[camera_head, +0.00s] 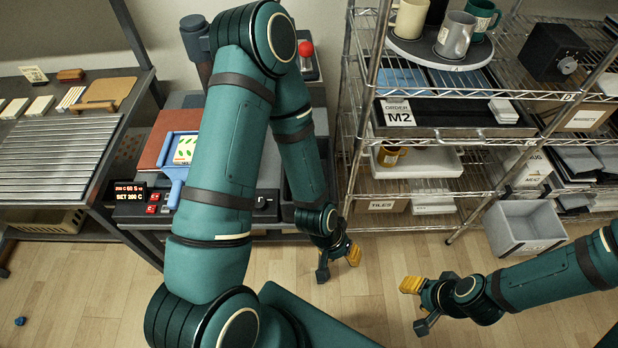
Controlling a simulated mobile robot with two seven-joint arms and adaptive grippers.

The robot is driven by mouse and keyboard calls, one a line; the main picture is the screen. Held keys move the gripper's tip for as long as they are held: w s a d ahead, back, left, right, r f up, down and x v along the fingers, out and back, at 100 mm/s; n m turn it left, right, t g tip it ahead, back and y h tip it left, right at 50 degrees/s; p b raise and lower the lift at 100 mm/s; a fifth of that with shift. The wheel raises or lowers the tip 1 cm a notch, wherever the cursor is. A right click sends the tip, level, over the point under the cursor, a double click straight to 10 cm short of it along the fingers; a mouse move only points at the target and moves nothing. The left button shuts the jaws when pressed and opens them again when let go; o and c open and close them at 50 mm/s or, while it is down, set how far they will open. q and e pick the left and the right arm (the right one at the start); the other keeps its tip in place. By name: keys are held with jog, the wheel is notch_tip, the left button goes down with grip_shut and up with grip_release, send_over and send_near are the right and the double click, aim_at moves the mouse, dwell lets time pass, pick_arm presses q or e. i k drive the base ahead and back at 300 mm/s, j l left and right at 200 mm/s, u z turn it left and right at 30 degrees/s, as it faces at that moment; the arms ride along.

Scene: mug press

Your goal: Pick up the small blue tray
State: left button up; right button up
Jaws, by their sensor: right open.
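A small blue tray-like piece (174,172) lies on the press bench at the left, with a white green-leaf sheet in its frame and a narrow blue part toward me. My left upper arm partly blocks its right side. Flat blue panels (402,79) also lie on the rack's upper shelf; I cannot tell whether they are trays. My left gripper (338,262) hangs low in front of the rack, its fingers apart and empty, away from both. My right gripper (419,305) is open and empty above the floor at the lower right, far from the blue pieces.
The wire rack holds mugs (456,34), a black M2 order tray (450,115) and a white tray with a yellow mug (391,155). A grey bin (524,227) stands at the lower right. A slatted table (55,160) is at left. The floor in front is mostly clear.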

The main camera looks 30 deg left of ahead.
aim_at(184, 166)
jog(key=u, duration=1.9)
jog(key=j+z, duration=0.1)
jog(key=z, duration=0.85)
jog(key=j+z, duration=0.15)
jog(key=z, duration=0.3)
jog(key=k+j+z, duration=0.1)
jog(key=j+z, duration=0.35)
jog(key=k+j+z, duration=0.15)
jog(key=j+z, duration=0.3)
jog(key=k+j+z, duration=0.2)
jog(key=k+j, duration=0.45)
jog(key=j, duration=0.15)
